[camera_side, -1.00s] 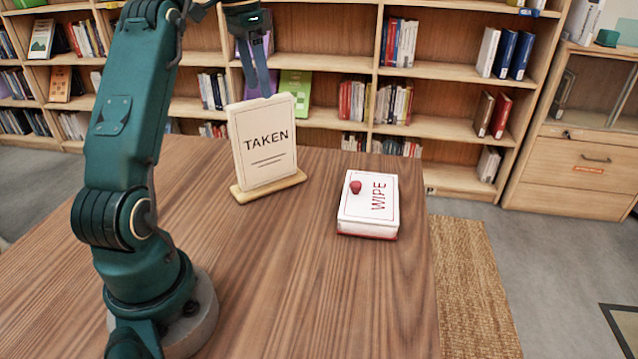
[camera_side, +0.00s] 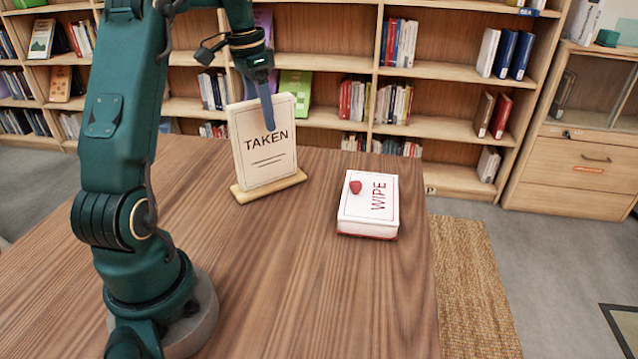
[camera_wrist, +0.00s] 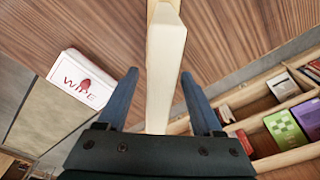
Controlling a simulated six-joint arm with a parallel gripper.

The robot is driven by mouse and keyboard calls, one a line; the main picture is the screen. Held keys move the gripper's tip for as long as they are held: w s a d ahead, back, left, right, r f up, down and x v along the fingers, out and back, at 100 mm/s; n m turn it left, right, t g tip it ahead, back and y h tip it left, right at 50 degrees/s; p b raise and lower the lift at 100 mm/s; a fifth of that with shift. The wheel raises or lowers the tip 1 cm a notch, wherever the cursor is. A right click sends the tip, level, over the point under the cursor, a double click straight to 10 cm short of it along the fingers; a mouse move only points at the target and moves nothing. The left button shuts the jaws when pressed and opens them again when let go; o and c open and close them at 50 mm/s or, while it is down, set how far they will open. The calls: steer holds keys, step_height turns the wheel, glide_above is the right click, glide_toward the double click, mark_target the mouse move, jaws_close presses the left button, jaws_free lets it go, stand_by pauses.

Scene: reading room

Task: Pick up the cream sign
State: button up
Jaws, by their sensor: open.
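The cream sign (camera_side: 263,160) stands upright on its wooden base on the table and reads "TAKEN". My gripper (camera_side: 268,128) is at the sign's upper part, with one finger in front of the panel in the side view; the other finger is hidden behind it. In the wrist view the sign's edge (camera_wrist: 163,80) runs between the two open fingers of my gripper (camera_wrist: 158,72). There is a gap on each side, so the fingers straddle the sign without visibly touching it.
A white box (camera_side: 368,205) marked "WIPE" with a small red thing (camera_side: 355,187) on it lies right of the sign; it also shows in the wrist view (camera_wrist: 80,78). The wooden table (camera_side: 290,290) is clear in front. Bookshelves (camera_side: 450,70) stand behind.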

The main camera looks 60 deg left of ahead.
mark_target(265, 146)
step_height(265, 146, down, 3)
steer(key=shift+w+f, duration=0.1)
steer(key=shift+w, duration=0.05)
steer(key=shift+c, duration=0.3)
jaws_close()
stand_by(1.2)
